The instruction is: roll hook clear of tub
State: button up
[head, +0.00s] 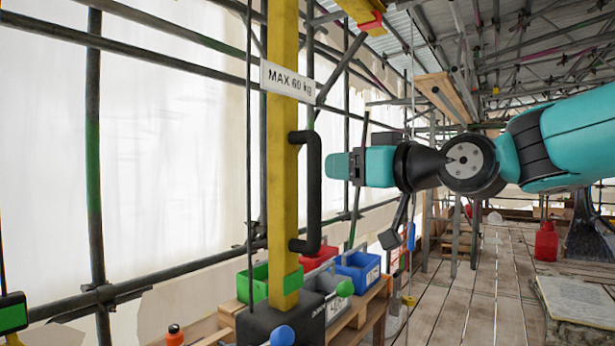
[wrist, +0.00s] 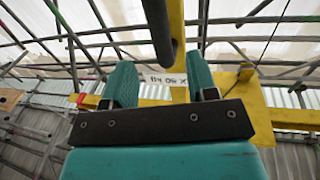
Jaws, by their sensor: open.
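My gripper (head: 338,166) is open and points left at the black upright handle (head: 314,190) on the yellow post (head: 283,150). Its fingertips are just right of the handle in the head view, with a small gap. In the wrist view the handle (wrist: 157,25) lines up between the two open fingers (wrist: 161,82). A thin line hangs behind my wrist, with a small orange hook-like piece (head: 408,300) at its low end; I cannot tell if it is the hook. I cannot tell which container is the tub.
Green (head: 252,284), red (head: 318,258) and blue (head: 358,268) bins stand on a wooden shelf behind the post. A "MAX 60 kg" sign (head: 287,80) is on the post. Scaffold poles line the left. A red can (head: 545,241) stands on the planks. The plank walkway is partly clear.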

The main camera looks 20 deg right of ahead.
jog(key=p+x, duration=0.3)
jog(key=x, duration=0.6)
jog(key=shift+w+a+p, duration=0.15)
jog(key=shift+w+p, duration=0.1)
jog(key=shift+p, duration=0.05)
jog(key=shift+c, duration=0.5)
grip_shut()
